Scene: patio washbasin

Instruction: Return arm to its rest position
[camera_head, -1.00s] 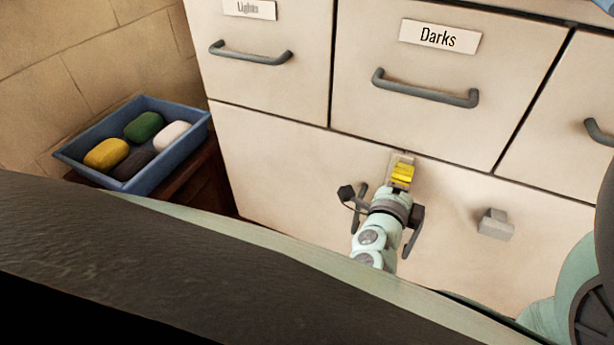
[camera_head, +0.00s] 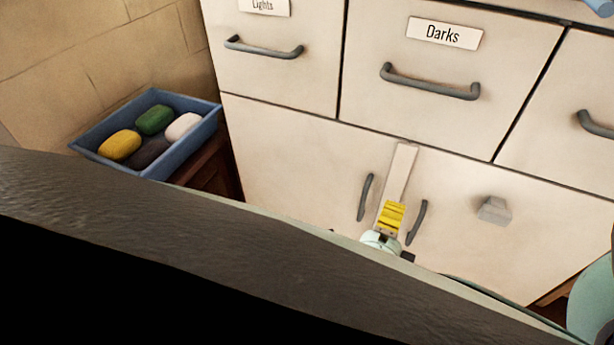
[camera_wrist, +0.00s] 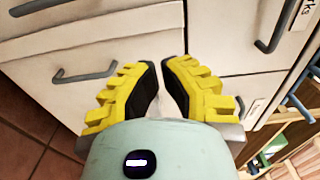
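My gripper (camera_head: 391,217) shows by its yellow fingers in the head view, in front of the middle of the lower cabinet doors. A pale vertical strip (camera_head: 401,168) stands behind it between the two doors. The wrist view shows both yellow-and-black fingers (camera_wrist: 160,80) close together with a narrow gap and nothing visibly held between them. Most of my arm is hidden below my dark body edge.
Bar handles (camera_head: 365,197) and (camera_head: 417,222) flank my gripper closely. A grey knob (camera_head: 494,210) is at right. The "Darks" drawer (camera_head: 400,117) is above, shut. A blue tray (camera_head: 190,143) with several soaps stands at left on a brown wooden stand (camera_head: 215,172).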

